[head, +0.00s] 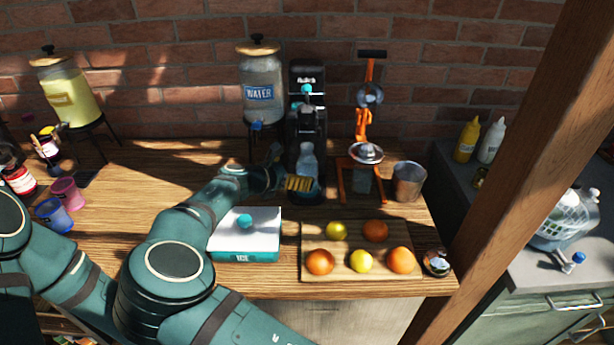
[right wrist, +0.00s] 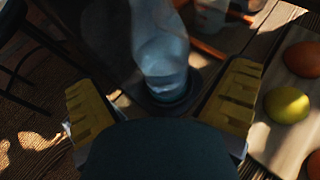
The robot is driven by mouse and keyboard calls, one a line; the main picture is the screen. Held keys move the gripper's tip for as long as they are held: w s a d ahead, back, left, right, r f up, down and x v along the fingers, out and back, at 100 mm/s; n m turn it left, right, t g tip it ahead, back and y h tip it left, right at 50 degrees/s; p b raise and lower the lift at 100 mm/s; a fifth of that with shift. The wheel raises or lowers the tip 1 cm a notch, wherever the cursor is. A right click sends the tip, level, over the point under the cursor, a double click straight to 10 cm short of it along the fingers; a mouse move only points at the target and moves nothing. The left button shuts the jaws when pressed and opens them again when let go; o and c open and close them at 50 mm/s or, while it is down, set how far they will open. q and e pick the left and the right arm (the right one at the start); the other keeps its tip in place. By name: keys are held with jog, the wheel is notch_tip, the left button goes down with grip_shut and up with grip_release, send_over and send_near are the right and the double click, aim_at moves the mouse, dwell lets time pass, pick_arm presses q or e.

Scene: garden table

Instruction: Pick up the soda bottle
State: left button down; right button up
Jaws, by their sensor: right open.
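The soda bottle (head: 307,160), clear and pale blue, stands upright on the base of the black soda machine (head: 306,124). My right gripper (head: 288,170) is at its left side in the head view, with the fingers pointing at it. In the right wrist view the bottle (right wrist: 163,52) appears between the two yellow-padded fingers of the open right gripper (right wrist: 162,100), with clear gaps on both sides. Its lower end shows near fingertip level, and its top is cut off by the frame. My left gripper is not in view.
The orange juicer (head: 363,125) and a metal cup (head: 409,181) stand right of the bottle. A fruit board (head: 345,243) and an ice box (head: 244,238) lie in front. The water dispenser (head: 261,85) stands behind to the left.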

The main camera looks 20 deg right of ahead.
aim_at(307, 170)
jog(key=shift+x, duration=2.7)
jog(key=shift+r, duration=0.1)
jog(key=c, duration=1.3)
